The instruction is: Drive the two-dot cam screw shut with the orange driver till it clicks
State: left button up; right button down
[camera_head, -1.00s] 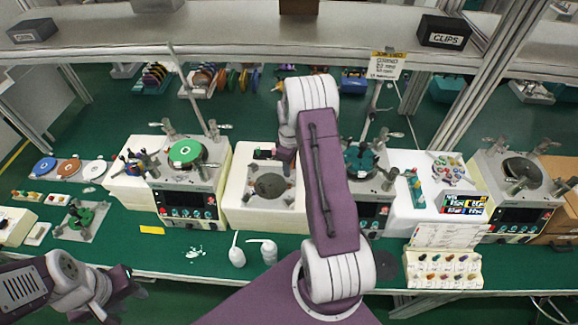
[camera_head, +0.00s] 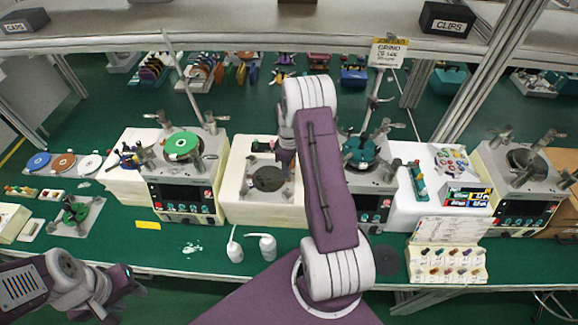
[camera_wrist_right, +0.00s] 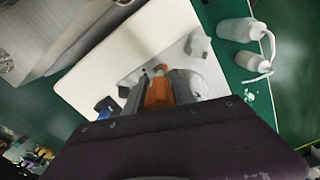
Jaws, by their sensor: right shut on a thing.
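My right gripper (camera_wrist_right: 158,92) is shut on the orange driver (camera_wrist_right: 157,94), whose orange part shows between the fingers in the right wrist view. The driver points down over a white block with a grey plate (camera_wrist_right: 205,66). In the head view my right gripper (camera_head: 285,158) is mostly hidden behind my own arm, at the right edge of the white block (camera_head: 240,205) with a dark round disc (camera_head: 268,178). I cannot make out the two-dot cam screw or the driver's tip. My left gripper (camera_head: 128,284) hangs empty at the lower left, before the bench's front edge; its jaws are unclear.
Two white bottles (camera_head: 235,246) stand in front of the block. Lapping machines stand left (camera_head: 186,196) and right (camera_head: 372,203) of it. A rack of small coloured pieces (camera_head: 446,263) is at the front right.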

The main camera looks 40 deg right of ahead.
jog(key=shift+f, duration=0.3)
jog(key=m, duration=0.5)
jog(key=shift+m, duration=0.3)
jog(key=m, duration=0.4)
jog(key=shift+a+m, duration=0.1)
jog(key=shift+m, duration=0.2)
jog(key=m, duration=0.6)
jog(key=shift+m, duration=0.3)
jog(key=m, duration=0.4)
jog(key=shift+r+p, duration=0.1)
jog(key=shift+p, duration=0.2)
jog(key=shift+r+p, duration=1.65)
jog(key=shift+r, duration=0.55)
